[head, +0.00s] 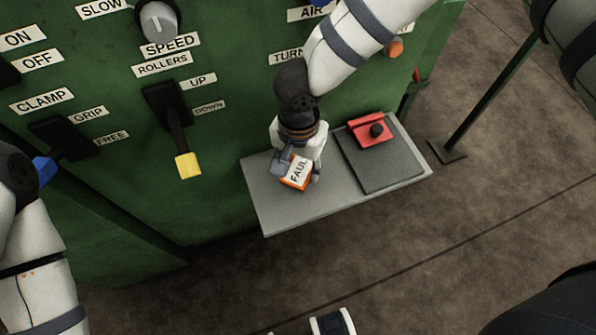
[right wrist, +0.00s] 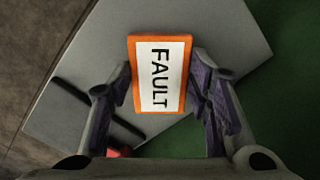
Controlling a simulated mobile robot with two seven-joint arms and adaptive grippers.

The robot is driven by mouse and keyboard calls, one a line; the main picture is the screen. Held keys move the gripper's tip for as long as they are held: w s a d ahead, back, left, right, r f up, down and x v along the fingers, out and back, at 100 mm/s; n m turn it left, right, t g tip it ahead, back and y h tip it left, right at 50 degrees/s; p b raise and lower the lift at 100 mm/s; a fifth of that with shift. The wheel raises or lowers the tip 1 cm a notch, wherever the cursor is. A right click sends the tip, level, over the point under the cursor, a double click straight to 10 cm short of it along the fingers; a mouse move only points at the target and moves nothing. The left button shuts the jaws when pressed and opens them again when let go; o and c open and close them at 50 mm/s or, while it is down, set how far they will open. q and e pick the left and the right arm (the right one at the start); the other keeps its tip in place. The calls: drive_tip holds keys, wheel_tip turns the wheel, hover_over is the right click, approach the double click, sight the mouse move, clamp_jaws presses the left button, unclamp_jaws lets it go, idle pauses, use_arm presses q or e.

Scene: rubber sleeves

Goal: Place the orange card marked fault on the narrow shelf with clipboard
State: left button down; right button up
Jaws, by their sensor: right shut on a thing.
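The orange-bordered card marked FAULT (head: 297,172) is over the left part of the narrow grey shelf (head: 270,215). My right gripper (head: 296,168) is shut on it from above. In the right wrist view the card (right wrist: 158,75) sits between the two fingers, its white label face showing, with the shelf (right wrist: 215,30) behind it. I cannot tell whether the card touches the shelf. The dark clipboard (head: 385,170) with its red clip (head: 370,131) lies on the right part of the shelf, apart from the card. My left gripper is not in view.
The green machine panel (head: 225,140) stands behind the shelf, with a yellow-tipped lever (head: 187,165) and a blue-tipped lever (head: 44,169) to the left. A green post (head: 490,98) stands to the right. The shelf's front left is bare.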

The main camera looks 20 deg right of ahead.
sight(299, 171)
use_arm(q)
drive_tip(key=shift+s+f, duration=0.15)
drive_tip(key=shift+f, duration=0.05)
use_arm(e)
drive_tip(key=shift+f, duration=1.55)
drive_tip(key=shift+f, duration=0.2)
drive_tip(key=o, duration=1.1)
drive_tip(key=shift+r, duration=0.15)
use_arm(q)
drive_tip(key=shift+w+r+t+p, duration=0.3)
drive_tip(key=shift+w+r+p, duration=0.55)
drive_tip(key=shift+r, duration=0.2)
use_arm(e)
wheel_tip(299, 171, up, 12)
drive_tip(key=shift+r, duration=0.1)
